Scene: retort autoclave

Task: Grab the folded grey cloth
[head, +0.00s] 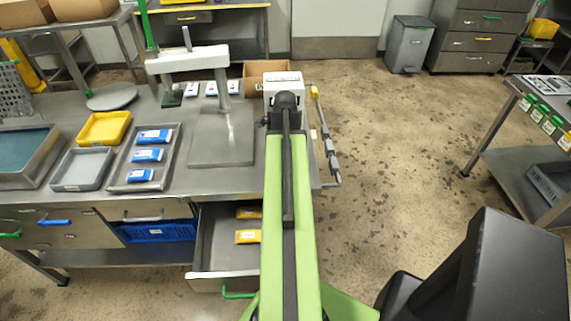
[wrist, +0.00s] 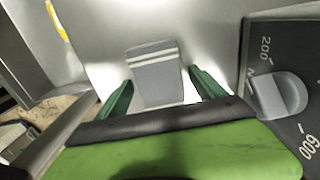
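The folded grey cloth (wrist: 155,68), with two pale stripes near its far end, lies on a pale metal surface (wrist: 105,50) in the wrist view. My gripper (wrist: 161,79) is open, with one green finger on each side of the cloth. A gap shows between the cloth and the right finger. The left finger is close to the cloth's edge; I cannot tell if it touches. The cloth's near end meets the dark edge of my gripper in the picture. In the head view my arm hides the gripper, and I cannot make out the cloth.
A dark panel with a grey knob (wrist: 280,95) marked 200 and 600 is close right of the cloth. In the head view, a metal bench (head: 170,112) holds trays and blue packs. An open drawer (head: 223,255) juts from its front.

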